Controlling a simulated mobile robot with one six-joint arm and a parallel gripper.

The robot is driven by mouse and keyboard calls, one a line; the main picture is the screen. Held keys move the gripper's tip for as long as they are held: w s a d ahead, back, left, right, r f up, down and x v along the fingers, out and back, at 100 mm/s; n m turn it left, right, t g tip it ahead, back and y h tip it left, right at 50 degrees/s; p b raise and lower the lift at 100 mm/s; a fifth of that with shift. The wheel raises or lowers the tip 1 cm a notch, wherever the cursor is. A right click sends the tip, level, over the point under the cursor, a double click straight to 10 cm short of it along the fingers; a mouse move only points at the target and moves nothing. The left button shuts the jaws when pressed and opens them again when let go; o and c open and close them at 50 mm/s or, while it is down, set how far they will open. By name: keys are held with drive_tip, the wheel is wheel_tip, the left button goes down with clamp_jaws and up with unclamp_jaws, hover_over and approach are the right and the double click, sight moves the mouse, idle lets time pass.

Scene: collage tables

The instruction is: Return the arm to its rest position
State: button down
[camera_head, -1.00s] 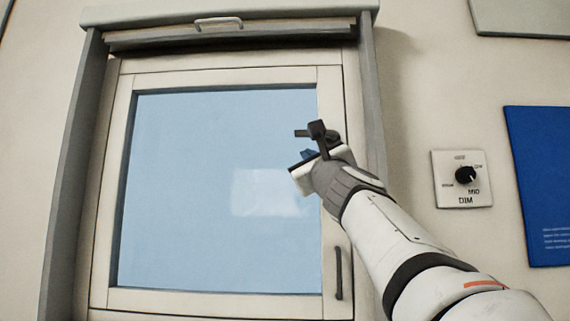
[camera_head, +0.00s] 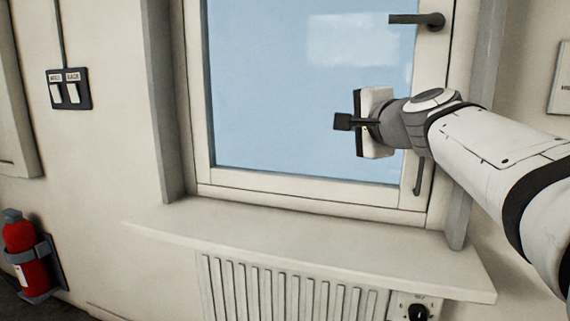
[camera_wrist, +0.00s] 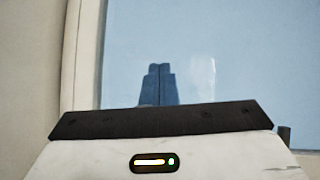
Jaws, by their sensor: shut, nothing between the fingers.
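My arm reaches in from the right in the head view, and the white body of my gripper (camera_head: 375,122) is in front of the lower right of the window pane (camera_head: 290,110). The dark window handle (camera_head: 415,19) lies level on the right of the frame, above and apart from my gripper.
A window sill (camera_head: 310,245) juts out below, over a ribbed radiator (camera_head: 285,290). A second, upright handle (camera_head: 419,176) is on the lower right frame. A switch plate (camera_head: 69,89) and red fire extinguisher (camera_head: 24,250) are at left.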

drive_tip(key=s+d+f+n+g+h+p, duration=0.1)
drive_tip(key=s+f+n+g+p, duration=0.5)
drive_tip(key=s, duration=0.6)
drive_tip(key=s+d+f+n+g+h+p, duration=0.2)
drive_tip(key=s+f+n+g+h+p, duration=0.2)
drive_tip(key=s+f+p, duration=0.7)
drive_tip(key=n+g+p, duration=0.1)
drive_tip(key=n+g, duration=0.1)
drive_tip(key=n, duration=0.2)
drive_tip(key=shift+s+g, duration=0.35)
drive_tip(key=shift+g, duration=0.05)
